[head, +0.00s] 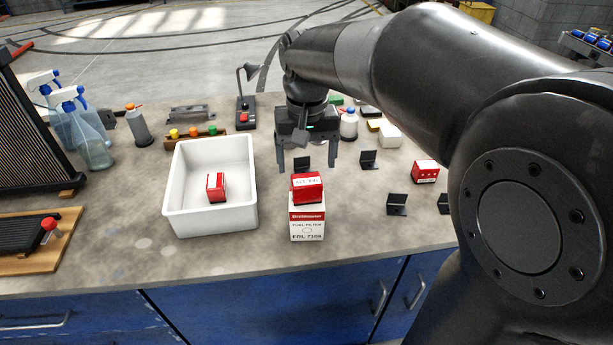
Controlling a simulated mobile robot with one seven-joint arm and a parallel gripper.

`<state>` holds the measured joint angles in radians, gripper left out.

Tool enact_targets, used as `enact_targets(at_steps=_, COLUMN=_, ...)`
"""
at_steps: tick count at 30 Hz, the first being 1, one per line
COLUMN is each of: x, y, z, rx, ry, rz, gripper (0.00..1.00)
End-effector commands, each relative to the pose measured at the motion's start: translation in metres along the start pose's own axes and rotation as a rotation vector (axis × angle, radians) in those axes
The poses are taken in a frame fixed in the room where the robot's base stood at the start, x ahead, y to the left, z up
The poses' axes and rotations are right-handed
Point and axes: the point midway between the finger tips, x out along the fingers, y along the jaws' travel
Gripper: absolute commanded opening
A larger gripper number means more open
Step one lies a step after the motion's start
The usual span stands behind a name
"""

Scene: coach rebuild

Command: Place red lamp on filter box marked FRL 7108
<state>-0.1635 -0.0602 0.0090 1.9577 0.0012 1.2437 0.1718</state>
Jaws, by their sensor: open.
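The filter box marked FRL 7108 (307,228) stands upright on the bench, white with a red band. A small red carton with a white, lettered panel (307,191) appears to rest on top of it. It may be the red lamp, but its lettering is too small to read surely. Similar small red-and-white cartons lie in the white bin (249,211) and at the right of the bench (426,172). My gripper (307,165) is open, pointing down just behind and above the stacked carton. Its fingers appear apart from the carton and hold nothing visible.
Several black brackets (397,204) stand around the middle and right. Spray bottles (90,135) and a radiator (35,125) are at the left. A black stand with a red part (245,113) is at the back. Bare bench (355,240) lies right of the filter box.

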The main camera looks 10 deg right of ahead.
Motion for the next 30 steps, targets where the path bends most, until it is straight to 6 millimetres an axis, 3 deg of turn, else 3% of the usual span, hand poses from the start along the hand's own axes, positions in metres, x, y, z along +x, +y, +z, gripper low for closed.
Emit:
enact_targets(at_steps=6, x=-0.033, y=0.0, z=-0.001, rx=0.0, ry=0.002, rz=-0.001, gripper=0.8)
enact_targets(at_steps=13, x=-0.044, y=0.007, z=0.013, rx=0.002, ry=0.034, rz=-0.005, gripper=0.8)
enact_targets(at_steps=20, x=-0.041, y=0.034, z=0.066, rx=0.003, ry=0.185, rz=-0.017, gripper=0.8)
enact_targets(at_steps=30, x=-0.011, y=0.063, z=0.14, rx=0.003, ry=0.417, rz=-0.009, gripper=0.8)
